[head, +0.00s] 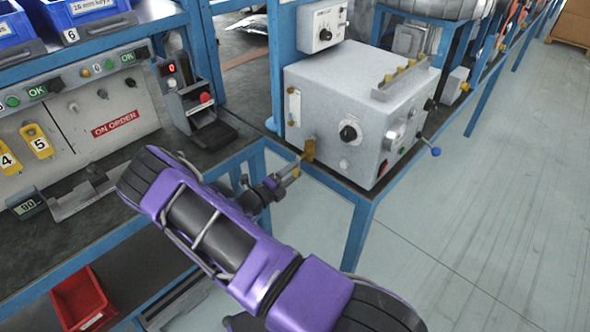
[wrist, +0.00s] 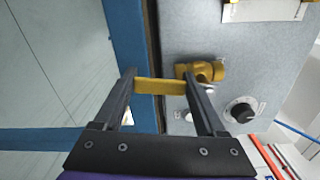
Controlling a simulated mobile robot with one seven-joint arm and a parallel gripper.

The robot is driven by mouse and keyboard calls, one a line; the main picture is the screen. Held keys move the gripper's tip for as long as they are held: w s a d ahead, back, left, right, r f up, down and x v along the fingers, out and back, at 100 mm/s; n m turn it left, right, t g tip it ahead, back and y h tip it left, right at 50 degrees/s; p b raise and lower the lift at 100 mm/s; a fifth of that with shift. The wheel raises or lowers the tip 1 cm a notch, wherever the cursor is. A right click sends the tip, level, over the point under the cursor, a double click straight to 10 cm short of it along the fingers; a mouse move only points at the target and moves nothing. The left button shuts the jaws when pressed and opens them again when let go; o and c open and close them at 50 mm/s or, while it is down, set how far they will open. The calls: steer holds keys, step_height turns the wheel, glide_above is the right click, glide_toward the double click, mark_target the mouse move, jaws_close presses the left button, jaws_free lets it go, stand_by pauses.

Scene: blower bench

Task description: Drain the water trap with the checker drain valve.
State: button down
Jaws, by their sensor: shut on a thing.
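The checker is a grey metal box (head: 330,95) on the blue bench. A brass-yellow drain valve (head: 309,150) sits low on its near face; it also shows in the wrist view (wrist: 208,71). The valve's flat yellow lever (wrist: 160,86) points left in the wrist view, across the box edge. My gripper (head: 288,172) is at the valve from the left. In the wrist view my gripper (wrist: 161,78) has one finger at each end of the lever, shut on it. I cannot make out the water trap for certain, nor any water.
The bench's blue front rail (head: 345,188) runs just below the valve. A black knob (wrist: 241,111) is beside the valve in the wrist view. The floor at right is clear.

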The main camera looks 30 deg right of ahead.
jaws_free()
steer(key=v, duration=1.7)
steer(key=shift+a, duration=0.2)
steer(key=shift+r, duration=0.1)
